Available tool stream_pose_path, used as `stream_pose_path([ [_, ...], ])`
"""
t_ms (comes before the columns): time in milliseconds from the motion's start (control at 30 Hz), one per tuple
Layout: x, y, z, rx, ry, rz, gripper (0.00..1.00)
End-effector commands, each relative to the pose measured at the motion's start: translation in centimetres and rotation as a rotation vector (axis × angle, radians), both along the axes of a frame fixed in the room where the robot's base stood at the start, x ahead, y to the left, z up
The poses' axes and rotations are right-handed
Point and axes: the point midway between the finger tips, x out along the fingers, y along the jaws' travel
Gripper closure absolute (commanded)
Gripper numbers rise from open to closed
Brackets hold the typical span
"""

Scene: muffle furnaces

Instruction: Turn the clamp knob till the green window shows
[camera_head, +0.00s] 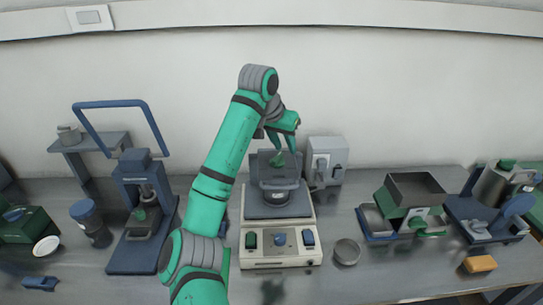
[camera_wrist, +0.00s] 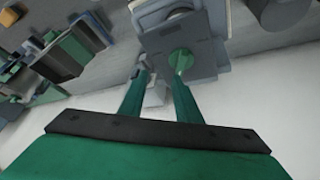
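The green clamp knob (camera_head: 277,160) sits at the top of a grey clamp on a cream-coloured device (camera_head: 281,256) in the middle of the bench. The knob also shows in the wrist view (camera_wrist: 181,59). My gripper (camera_head: 283,150) reaches down to it from above, empty. In the wrist view its two green fingers (camera_wrist: 161,72) stand apart; the knob is at the tip of the right finger, not centred between them. I cannot tell whether that finger touches it. No green window can be made out from here.
The device's front panel has a green control (camera_head: 251,240), a round blue knob (camera_head: 280,239) and a blue control (camera_head: 308,237). A grey box (camera_head: 327,158) stands behind right, a round metal dish (camera_head: 346,251) in front right. A blue-framed press (camera_head: 140,190) is left.

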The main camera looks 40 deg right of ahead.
Motion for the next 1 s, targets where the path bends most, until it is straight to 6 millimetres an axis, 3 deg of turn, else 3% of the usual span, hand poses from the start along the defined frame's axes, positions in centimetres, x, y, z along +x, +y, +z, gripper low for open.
stream_pose_path([
  [33,0.6,1.3,1.5,0.027,-0.007,0.014,0.7],
  [133,1.2,3.3,3.3,0.068,-0.009,0.031,0.7],
  [333,1.7,4.7,4.0,0.099,-0.007,0.046,0.7],
  [1000,3.6,1.6,-5.0,0.097,-0.006,0.049,0.7],
])
